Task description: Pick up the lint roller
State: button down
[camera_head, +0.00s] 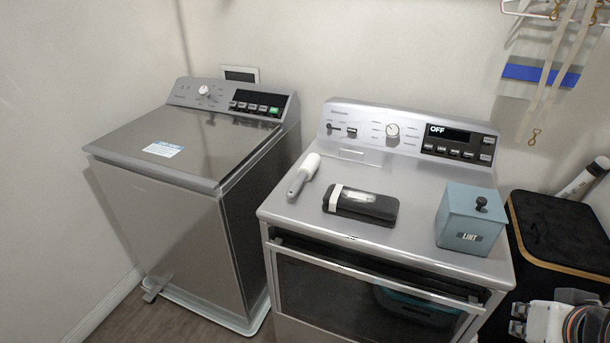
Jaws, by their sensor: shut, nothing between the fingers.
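The lint roller (303,175) lies on the flat top of the right-hand appliance, near its left edge. It has a white cylindrical head toward the back and a grey handle toward the front left. It lies apart from the black case to its right, and nothing covers it. A white and grey part of my arm shows at the bottom right corner, well away from the roller. I cannot make out my gripper's fingers in this view.
A black case (372,206) with a white band and a blue-grey lidded box (465,226) share the appliance top (300,216). A control panel (410,134) rises behind. The topload washer (175,140) stands left, lid closed. A black bin (570,240) stands right.

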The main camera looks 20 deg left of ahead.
aim_at(307, 170)
jog(key=i+j, duration=0.15)
jog(key=j, duration=0.2)
jog(key=i+j, duration=0.1)
jog(key=j, duration=0.2)
jog(key=i+j, duration=0.15)
jog(key=j, duration=0.2)
jog(key=i+j, duration=0.1)
jog(key=j, duration=0.25)
jog(key=i+j, duration=0.15)
jog(key=j, duration=0.15)
jog(key=j+u, duration=0.05)
